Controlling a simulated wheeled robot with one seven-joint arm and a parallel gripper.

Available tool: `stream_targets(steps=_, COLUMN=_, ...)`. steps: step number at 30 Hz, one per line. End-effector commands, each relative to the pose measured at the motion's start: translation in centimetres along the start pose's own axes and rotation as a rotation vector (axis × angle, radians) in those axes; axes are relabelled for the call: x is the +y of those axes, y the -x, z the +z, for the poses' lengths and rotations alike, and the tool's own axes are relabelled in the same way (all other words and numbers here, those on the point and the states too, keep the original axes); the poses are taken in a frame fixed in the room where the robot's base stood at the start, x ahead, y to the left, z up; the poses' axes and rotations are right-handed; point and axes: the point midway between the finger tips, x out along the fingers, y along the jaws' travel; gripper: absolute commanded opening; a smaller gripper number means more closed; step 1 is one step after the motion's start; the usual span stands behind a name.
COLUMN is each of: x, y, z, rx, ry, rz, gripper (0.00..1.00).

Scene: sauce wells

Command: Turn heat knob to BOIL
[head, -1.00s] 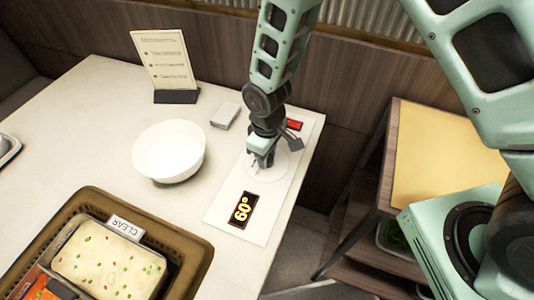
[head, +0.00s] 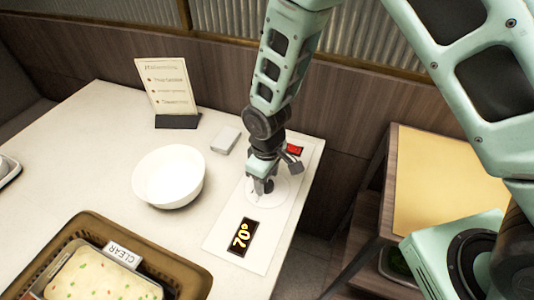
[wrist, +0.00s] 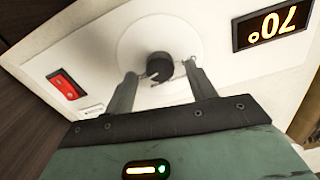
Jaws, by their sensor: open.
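The heat knob (wrist: 159,68) is a small dark round knob on a pale disc of a white control panel (head: 225,250). In the wrist view it sits between the two fingers of my gripper (wrist: 163,83). The fingers are open, one on each side, with a visible gap to the knob on both sides. In the head view my gripper (head: 264,185) is right over the knob and largely hides it. A black display (head: 242,237) on the panel reads 70° in yellow. No BOIL mark can be read on the panel.
A red switch (wrist: 67,87) is on the panel beyond the knob. A white bowl (head: 168,177), a small pale box (head: 225,140) and a menu stand (head: 168,90) are left of my arm. A brown basket (head: 190,262) holds a tray and a CLEAR label (head: 123,255).

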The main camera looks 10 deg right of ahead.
Motion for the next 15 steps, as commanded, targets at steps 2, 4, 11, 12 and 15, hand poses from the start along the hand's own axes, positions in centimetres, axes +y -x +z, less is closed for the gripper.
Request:
stream_targets(steps=2, x=0.0, y=1.4, z=-0.1, rx=0.005, ry=0.0, rz=0.001, gripper=0.56)
stream_targets(steps=4, x=0.0, y=2.9, z=-0.1, rx=0.006, ry=0.0, rz=0.001, gripper=0.56)
stream_targets(steps=11, x=0.1, y=8.4, z=-0.1, rx=0.006, ry=-0.001, rz=0.002, gripper=0.56)
stream_targets(steps=12, x=0.1, y=9.3, z=-0.1, rx=0.006, ry=-0.001, rz=0.002, gripper=0.56)
stream_targets(steps=15, x=0.0, y=11.5, z=-0.1, rx=0.006, ry=0.0, rz=0.002, gripper=0.56)
